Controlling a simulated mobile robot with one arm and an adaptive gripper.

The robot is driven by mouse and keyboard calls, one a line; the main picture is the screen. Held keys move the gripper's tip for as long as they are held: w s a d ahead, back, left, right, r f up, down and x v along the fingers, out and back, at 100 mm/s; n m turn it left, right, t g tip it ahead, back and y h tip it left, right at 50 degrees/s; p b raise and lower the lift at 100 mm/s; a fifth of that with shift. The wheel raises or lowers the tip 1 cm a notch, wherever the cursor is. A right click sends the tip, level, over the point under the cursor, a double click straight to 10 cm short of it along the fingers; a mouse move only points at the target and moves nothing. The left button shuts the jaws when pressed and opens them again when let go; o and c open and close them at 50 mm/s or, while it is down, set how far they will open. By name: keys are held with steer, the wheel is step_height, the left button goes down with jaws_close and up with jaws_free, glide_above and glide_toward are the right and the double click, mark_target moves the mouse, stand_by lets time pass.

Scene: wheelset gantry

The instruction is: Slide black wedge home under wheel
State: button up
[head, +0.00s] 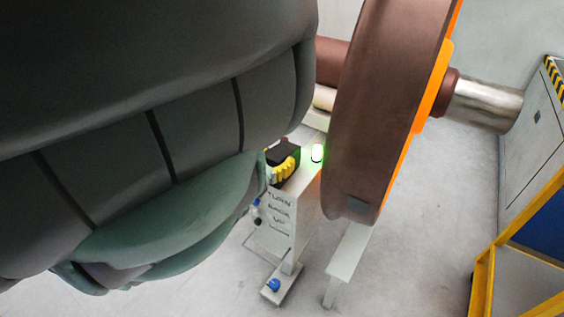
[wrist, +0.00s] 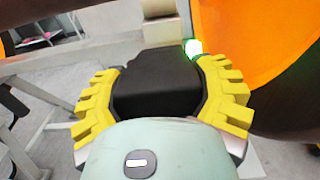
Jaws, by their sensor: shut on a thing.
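The black wedge (wrist: 157,85) sits between the yellow fingers of my gripper (wrist: 163,100) in the wrist view, which are shut on it from both sides. In the head view the wedge (head: 284,152) shows only in part, on top of a pale stand beside the wheel. My gripper's yellow finger (head: 286,169) shows there too, and my arm hides the rest. The brown wheel (head: 383,95) stands just right of the wedge; in the wrist view its orange face (wrist: 255,45) is at the right. Whether the wedge touches the wheel cannot be told.
A green lit lamp (head: 317,153) is on the pale stand (head: 307,190), between wedge and wheel; it also glows in the wrist view (wrist: 193,48). The stand carries a label reading "TURN BACK UP". A yellow-framed structure (head: 490,260) and a grey cabinet (head: 530,130) stand at the right.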

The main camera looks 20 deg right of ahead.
steer(key=shift+r, duration=0.15)
steer(key=shift+a+r+p, duration=0.1)
steer(key=shift+r+p, duration=0.4)
step_height(320, 180, up, 3)
steer(key=p, duration=0.2)
steer(key=shift+a+r+p, duration=0.1)
steer(key=shift+p, duration=0.2)
steer(key=s+a+p, duration=0.2)
steer(key=s+a, duration=0.7)
steer(key=s, duration=0.4)
steer(key=shift+a+r, duration=0.15)
steer(key=shift+r, duration=0.2)
